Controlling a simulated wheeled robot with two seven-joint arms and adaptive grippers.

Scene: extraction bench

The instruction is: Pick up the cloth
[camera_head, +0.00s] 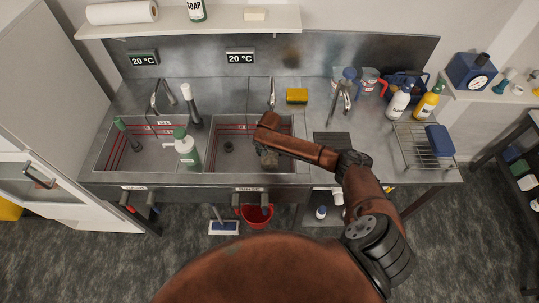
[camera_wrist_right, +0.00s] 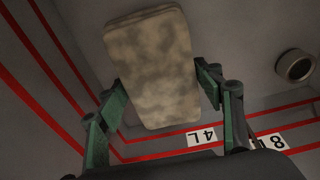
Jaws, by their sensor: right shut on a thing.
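The cloth (camera_wrist_right: 152,62) is a beige, mottled folded pad. In the right wrist view it sits between the green fingers of my right gripper (camera_wrist_right: 163,88), which are shut on its two sides. In the head view a small part of the cloth (camera_head: 269,159) shows below the end of my right arm, inside the right sink basin (camera_head: 222,167). My right gripper is mostly hidden under the arm there. My left gripper is not in view.
The right basin has red level lines and a round drain (camera_wrist_right: 295,66). A green-capped soap bottle (camera_head: 187,150) stands by the divider between the basins. A yellow sponge (camera_head: 297,95) lies behind the right basin. A wire rack (camera_head: 413,147) stands at the right of the counter.

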